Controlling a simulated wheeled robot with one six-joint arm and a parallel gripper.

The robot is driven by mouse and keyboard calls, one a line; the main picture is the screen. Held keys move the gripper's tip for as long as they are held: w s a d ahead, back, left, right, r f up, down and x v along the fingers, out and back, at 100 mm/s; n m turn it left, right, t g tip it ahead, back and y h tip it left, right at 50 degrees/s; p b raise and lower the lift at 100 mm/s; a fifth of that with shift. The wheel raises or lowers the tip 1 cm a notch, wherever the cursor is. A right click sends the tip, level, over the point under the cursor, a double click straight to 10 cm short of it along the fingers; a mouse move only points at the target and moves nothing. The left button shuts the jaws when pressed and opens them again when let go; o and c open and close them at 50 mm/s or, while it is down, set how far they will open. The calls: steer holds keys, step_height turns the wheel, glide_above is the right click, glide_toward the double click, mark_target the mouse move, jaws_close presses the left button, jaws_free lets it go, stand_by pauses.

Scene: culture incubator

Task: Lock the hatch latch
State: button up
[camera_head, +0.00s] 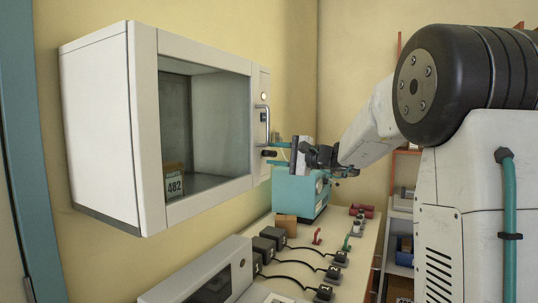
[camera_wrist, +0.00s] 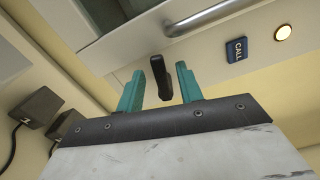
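The hatch is the glass-fronted door (camera_head: 222,125) of a white wall cabinet, and it looks closed. The hatch latch (camera_head: 268,153) is a short black lever on the right side of the front, below the metal handle (camera_head: 265,125). In the wrist view the latch (camera_wrist: 161,78) stands between the teal fingers of my gripper (camera_wrist: 160,70), slightly tilted, with a gap on each side. My gripper (camera_head: 274,153) is open and holds nothing. The handle (camera_wrist: 208,17) also shows in the wrist view, beyond the latch.
Below is a bench (camera_head: 357,262) with a teal device (camera_head: 297,192) and several dark boxes with cables. A box labelled 482 (camera_head: 174,184) stands inside the cabinet.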

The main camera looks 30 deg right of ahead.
steer(key=shift+x, duration=1.25)
jaws_close()
steer(key=shift+s+a+f+n, duration=0.1)
steer(key=shift+f+n, duration=0.05)
steer(key=shift+n, duration=0.5)
steer(key=shift+f+n, duration=0.2)
steer(key=shift+n, duration=0.45)
jaws_free()
steer(key=shift+s, duration=0.1)
